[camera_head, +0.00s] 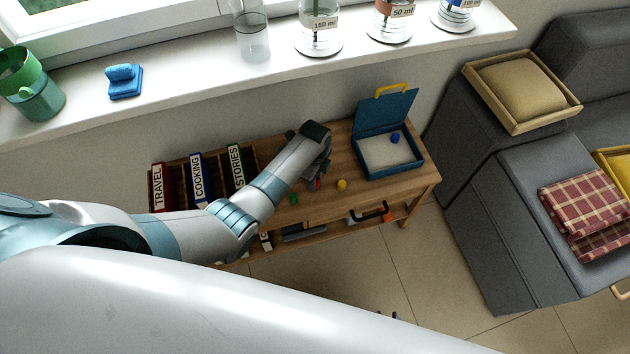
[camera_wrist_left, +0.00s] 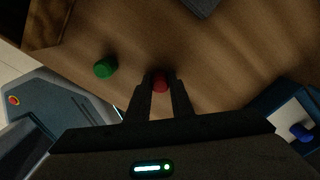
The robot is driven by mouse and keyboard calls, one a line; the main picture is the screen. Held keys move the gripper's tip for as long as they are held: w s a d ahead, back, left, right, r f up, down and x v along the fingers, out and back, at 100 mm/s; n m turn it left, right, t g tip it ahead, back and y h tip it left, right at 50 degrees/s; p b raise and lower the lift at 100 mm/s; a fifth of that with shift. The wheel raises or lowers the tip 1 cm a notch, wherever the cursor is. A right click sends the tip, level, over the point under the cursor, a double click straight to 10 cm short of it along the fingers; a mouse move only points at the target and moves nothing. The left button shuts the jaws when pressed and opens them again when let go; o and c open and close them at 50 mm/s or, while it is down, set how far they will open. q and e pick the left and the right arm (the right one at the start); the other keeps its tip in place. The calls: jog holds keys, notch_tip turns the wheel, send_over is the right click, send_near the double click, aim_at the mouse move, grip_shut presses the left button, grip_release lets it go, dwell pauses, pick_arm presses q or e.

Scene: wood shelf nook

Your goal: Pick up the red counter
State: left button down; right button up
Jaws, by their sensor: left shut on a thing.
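The red counter (camera_head: 317,185) is on the wooden table, small and partly hidden by my left gripper in the head view. In the left wrist view the red counter (camera_wrist_left: 161,85) sits between the two dark fingers of my left gripper (camera_wrist_left: 161,82). My left gripper (camera_head: 316,180) is shut on it. From these views I cannot tell whether the counter is lifted off the wood. My right gripper is not in view.
A green counter (camera_head: 294,198) and a yellow counter (camera_head: 342,185) lie close by. An open blue box (camera_head: 371,175) at the table's right end holds a blue counter (camera_head: 395,138). Upright books (camera_head: 197,176) stand at the left. A windowsill (camera_head: 200,88) runs behind.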

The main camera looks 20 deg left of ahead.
pick_arm(q)
jog(key=shift+r, duration=0.15)
